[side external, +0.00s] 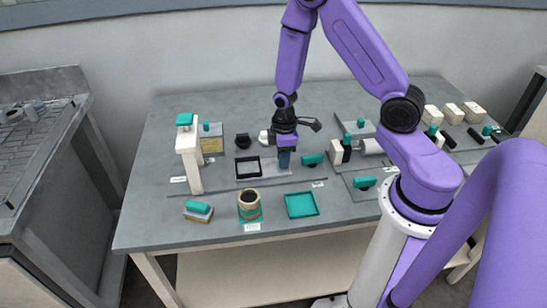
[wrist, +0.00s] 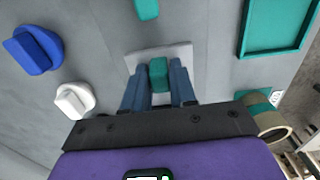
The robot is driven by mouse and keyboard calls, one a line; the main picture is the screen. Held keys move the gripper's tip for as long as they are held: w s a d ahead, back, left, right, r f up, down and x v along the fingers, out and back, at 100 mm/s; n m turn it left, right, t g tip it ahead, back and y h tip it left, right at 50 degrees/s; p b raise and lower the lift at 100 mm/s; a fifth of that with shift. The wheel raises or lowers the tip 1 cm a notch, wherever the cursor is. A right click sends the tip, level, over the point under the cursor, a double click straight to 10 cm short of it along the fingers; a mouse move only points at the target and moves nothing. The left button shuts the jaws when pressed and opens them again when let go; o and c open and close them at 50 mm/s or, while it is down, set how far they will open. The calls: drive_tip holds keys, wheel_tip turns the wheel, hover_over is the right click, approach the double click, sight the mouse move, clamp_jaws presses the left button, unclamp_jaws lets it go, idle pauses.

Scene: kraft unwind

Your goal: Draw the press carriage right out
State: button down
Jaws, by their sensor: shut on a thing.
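My gripper (side external: 284,158) points down over the middle of the bench, its blue fingers low beside the black square frame (side external: 248,168). In the wrist view my gripper (wrist: 160,92) is shut on a teal block-shaped handle (wrist: 158,72), with one finger on each side of it. The handle stands on a pale grey plate (wrist: 136,62), which looks like the press carriage. The fingers hide part of the plate and handle. The white press column (side external: 190,160) with a teal top stands to the left. Whether the carriage is clear of the press cannot be told.
A teal tray (side external: 301,205) and a tan can (side external: 250,205) are at the front. A teal-handled block (side external: 313,159) lies just right of my gripper. Blue (wrist: 34,50) and white (wrist: 74,100) knobs show in the wrist view.

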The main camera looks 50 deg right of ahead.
drive_tip(key=shift+s+d, duration=0.25)
drive_tip(key=c, duration=1)
unclamp_jaws()
drive_tip(key=shift+w, duration=0.1)
drive_tip(key=shift+a+r, duration=0.1)
drive_tip(key=shift+r, duration=0.5)
wheel_tip(320, 180, up, 16)
drive_tip(key=shift+r, duration=0.1)
